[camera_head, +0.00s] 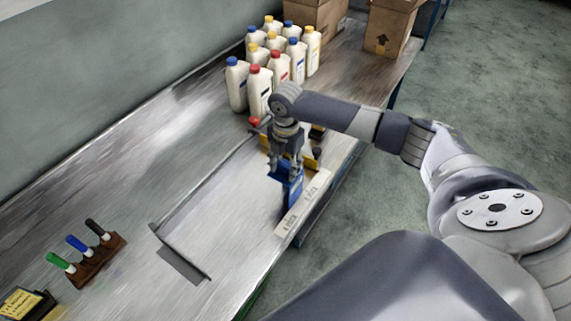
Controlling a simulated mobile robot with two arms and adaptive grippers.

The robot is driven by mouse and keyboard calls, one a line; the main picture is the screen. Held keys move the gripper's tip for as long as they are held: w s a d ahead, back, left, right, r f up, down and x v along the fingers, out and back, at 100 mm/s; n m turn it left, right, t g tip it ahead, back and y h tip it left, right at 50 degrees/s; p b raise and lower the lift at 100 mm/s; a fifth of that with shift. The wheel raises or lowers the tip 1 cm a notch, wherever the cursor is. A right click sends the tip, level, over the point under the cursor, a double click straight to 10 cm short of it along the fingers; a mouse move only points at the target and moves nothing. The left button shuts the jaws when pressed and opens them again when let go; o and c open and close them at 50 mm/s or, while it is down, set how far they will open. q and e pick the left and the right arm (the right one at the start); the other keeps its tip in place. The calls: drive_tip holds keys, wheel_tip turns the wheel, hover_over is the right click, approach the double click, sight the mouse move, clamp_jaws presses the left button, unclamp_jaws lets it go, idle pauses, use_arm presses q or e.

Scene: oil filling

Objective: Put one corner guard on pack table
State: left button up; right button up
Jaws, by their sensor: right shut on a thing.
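My right gripper (290,172) is over the right part of the metal table (120,170), pointing down. It is shut on a blue angled piece (292,192) that looks like a corner guard. The piece is just above or touching the pale area near the table's front edge; I cannot tell which. A white label strip (303,202) lies along that edge beside it. My left gripper is out of view.
Several white bottles (237,86) with coloured caps and cardboard boxes (390,28) stand at the back. A yellow item (305,158) is partly hidden behind my gripper. A marker holder (98,262) stands at lower left. The table's middle is mostly clear.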

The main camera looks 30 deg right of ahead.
drive_tip(key=o, duration=1.4)
wheel_tip(320, 180, up, 12)
drive_tip(key=b, duration=0.3)
drive_tip(key=shift+r, duration=0.15)
